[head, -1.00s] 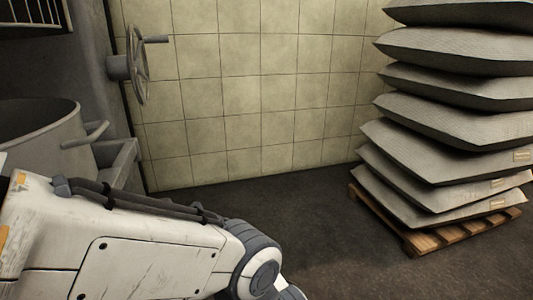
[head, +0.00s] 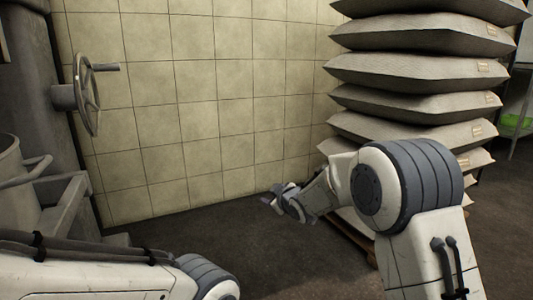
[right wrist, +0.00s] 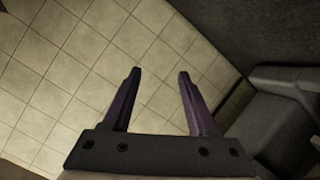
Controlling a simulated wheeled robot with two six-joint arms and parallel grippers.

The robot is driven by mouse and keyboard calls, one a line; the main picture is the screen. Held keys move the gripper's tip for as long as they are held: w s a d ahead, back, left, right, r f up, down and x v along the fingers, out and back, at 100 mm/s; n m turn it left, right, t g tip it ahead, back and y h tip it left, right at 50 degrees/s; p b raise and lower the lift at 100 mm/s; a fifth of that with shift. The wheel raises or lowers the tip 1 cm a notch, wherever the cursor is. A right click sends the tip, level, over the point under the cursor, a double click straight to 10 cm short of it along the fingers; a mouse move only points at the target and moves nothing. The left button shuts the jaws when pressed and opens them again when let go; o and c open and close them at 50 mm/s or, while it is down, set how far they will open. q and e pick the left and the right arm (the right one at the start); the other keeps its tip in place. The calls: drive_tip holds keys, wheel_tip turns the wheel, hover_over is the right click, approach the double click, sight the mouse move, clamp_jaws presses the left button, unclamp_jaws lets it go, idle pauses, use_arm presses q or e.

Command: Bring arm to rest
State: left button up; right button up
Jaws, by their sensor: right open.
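My right arm (head: 415,195) is bent in the right half of the head view. Its gripper (head: 273,196) points left, in front of the tiled wall and above the dark floor. In the right wrist view the two fingers (right wrist: 158,90) are spread apart with nothing between them. My left arm (head: 130,270) crosses the lower left of the head view. Its gripper is out of the picture.
Several grey sacks (head: 415,70) are stacked on a wooden pallet (head: 352,235), partly behind my right arm. A handwheel (head: 88,95) and a grey pot (head: 15,190) stand at the left. A tiled wall (head: 200,100) closes the back. Dark floor (head: 290,265) is open between my arms.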

drive_tip(key=s+d+f+m+g+h, duration=0.2)
drive_tip(key=s+d+f+m, duration=0.1)
drive_tip(key=s+d, duration=0.35)
drive_tip(key=s+d+f+m+g+h, duration=0.2)
drive_tip(key=s+d+f+m+g, duration=0.15)
drive_tip(key=s+d, duration=0.35)
drive_tip(key=s+d+f+m+g, duration=0.2)
drive_tip(key=s+f, duration=0.1)
drive_tip(key=s, duration=0.8)
drive_tip(key=s+d+f+m+g, duration=0.2)
drive_tip(key=s+m+g, duration=0.1)
drive_tip(key=s, duration=0.7)
drive_tip(key=s+a+r+n+g+p, duration=0.1)
drive_tip(key=s+a+r+n+p, duration=0.3)
drive_tip(key=r+p, duration=0.75)
drive_tip(key=s+a+r+n+p, duration=0.1)
drive_tip(key=s+a+r+p, duration=0.45)
drive_tip(key=r+p, duration=0.6)
drive_tip(key=s+a+r+n+g+p, duration=0.1)
drive_tip(key=s+a+r+n+p, duration=0.3)
drive_tip(key=r+p, duration=0.75)
wheel_tip(320, 180, up, 38)
drive_tip(key=m+p, duration=0.1)
drive_tip(key=p, duration=3.2)
drive_tip(key=shift+a+r, duration=0.2)
drive_tip(key=shift+a, duration=0.2)
drive_tip(key=shift+m, duration=0.25)
